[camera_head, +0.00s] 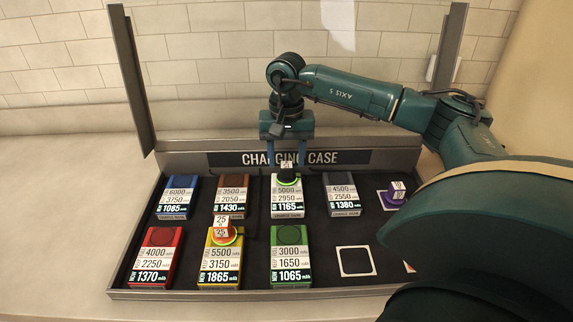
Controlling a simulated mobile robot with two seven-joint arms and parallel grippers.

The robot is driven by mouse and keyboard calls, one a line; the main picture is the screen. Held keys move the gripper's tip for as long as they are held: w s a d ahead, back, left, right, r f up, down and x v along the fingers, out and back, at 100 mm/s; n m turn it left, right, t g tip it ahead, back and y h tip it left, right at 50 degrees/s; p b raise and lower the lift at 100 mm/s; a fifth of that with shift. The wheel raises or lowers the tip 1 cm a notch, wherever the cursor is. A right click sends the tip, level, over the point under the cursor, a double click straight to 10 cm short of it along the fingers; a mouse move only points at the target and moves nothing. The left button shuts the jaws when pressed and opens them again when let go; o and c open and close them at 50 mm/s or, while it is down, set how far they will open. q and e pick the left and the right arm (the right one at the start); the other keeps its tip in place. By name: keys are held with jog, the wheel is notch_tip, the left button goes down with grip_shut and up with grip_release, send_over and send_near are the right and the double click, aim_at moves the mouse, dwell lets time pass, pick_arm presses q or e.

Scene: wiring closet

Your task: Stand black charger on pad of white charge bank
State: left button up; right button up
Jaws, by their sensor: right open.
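The black charger (288,178), with a small white label on top, stands upright on the pad of this bank. My right gripper (287,158) reaches down from above, its blue fingers open on either side of the charger's top. I cannot tell whether the fingers touch it. The pad is mostly hidden under the charger. My left gripper is not in view.
The charging case (245,295) holds several other banks in two rows. A red charger (224,234) stands on the yellow bank (219,269). A purple charger (395,194) sits at the right. An outlined slot (355,261) in front is empty. My right arm hides the case's right side.

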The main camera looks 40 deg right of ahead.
aim_at(287, 165)
notch_tip(287, 165, up, 9)
jog(key=shift+r+b, duration=0.15)
jog(key=shift+b, duration=0.15)
